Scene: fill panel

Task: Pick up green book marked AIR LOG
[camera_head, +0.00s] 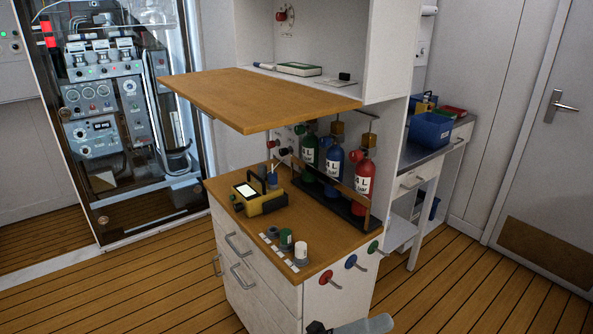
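A flat green book (298,69) with pale page edges lies in the open upper shelf, behind the raised wooden flap. I cannot read any marking on it at this size. A thin pen-like item lies to its left and a small dark item to its right. Neither of my grippers shows; only a grey and black piece, probably part of my arm, enters at the bottom edge. Nothing is seen touching the book.
The wooden flap (255,95) juts out in front of the shelf. Below it, the cabinet top (330,240) carries a yellow device (262,204), small capped jars and a rack of green, blue and red cylinders (361,177). Floor is clear left and right.

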